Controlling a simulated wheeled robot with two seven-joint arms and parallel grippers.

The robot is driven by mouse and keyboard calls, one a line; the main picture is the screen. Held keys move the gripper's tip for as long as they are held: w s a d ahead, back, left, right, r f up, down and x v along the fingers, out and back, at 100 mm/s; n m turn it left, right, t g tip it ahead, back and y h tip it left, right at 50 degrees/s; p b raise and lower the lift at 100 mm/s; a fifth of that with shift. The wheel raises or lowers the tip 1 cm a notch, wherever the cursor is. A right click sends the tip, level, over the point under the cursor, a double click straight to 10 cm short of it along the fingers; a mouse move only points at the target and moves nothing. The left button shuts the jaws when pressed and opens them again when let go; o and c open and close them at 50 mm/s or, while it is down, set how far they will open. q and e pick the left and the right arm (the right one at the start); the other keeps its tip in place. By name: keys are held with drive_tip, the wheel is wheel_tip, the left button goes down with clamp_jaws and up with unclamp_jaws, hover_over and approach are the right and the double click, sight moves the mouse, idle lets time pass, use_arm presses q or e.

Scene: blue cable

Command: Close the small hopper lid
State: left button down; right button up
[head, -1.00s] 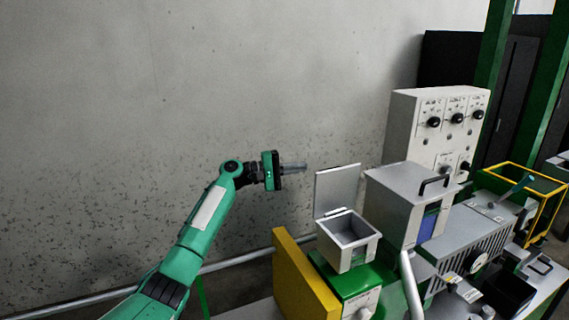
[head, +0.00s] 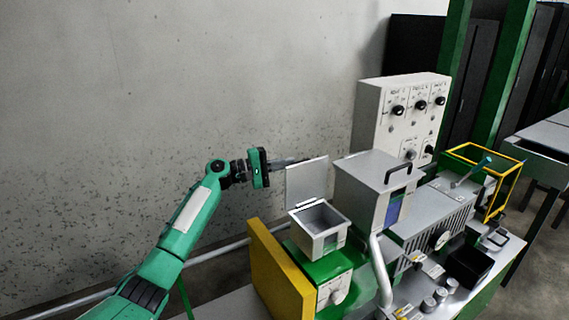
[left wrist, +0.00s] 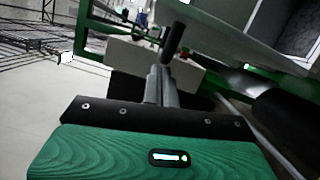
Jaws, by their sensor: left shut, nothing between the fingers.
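The small hopper (head: 322,245) is a pale grey box, open at the top, on a green machine part. Its flat grey lid (head: 307,184) stands upright along the hopper's back edge. My left gripper (head: 297,160) is shut and empty. Its fingers are at the lid's top left edge in the head view, and their tips seem partly hidden behind the lid. I cannot tell whether they touch it. In the left wrist view the shut fingers (left wrist: 160,86) point away from the camera. My right gripper is not in view.
A larger grey box (head: 362,185) with a black handle stands right of the hopper. A control panel (head: 398,125) with black knobs rises behind. A yellow plate (head: 277,275) stands left of the hopper. The room between the arm and the wall is free.

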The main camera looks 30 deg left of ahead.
sight(303, 175)
use_arm(q)
drive_tip(key=shift+s+d+r+m+g+b, duration=0.2)
drive_tip(key=shift+s+d+m+b, duration=0.15)
drive_tip(key=shift+d+m+b, duration=0.25)
drive_tip(key=shift+s+d+r+m+g+b, duration=0.2)
drive_tip(key=shift+s+d+m+b, duration=0.1)
drive_tip(key=shift+d+m+b, duration=0.3)
drive_tip(key=s+d+m+b, duration=0.1)
drive_tip(key=d+m, duration=0.1)
drive_tip(key=s+d+m+y+b, duration=0.1)
drive_tip(key=d, duration=0.1)
drive_tip(key=s+d+m+y+b, duration=0.1)
drive_tip(key=d+m, duration=0.1)
drive_tip(key=shift+s+r+m+b, duration=0.15)
drive_tip(key=shift+s+m+b, duration=0.15)
drive_tip(key=shift+s+b, duration=0.05)
drive_tip(key=s+d+f+m+y+b, duration=0.1)
drive_tip(key=s+d+f+m+y, duration=0.2)
drive_tip(key=d+f+m, duration=0.3)
drive_tip(key=shift+s+d+m, duration=0.45)
drive_tip(key=shift+s+m, duration=0.05)
drive_tip(key=shift+m, duration=0.2)
drive_tip(key=shift+f, duration=0.1)
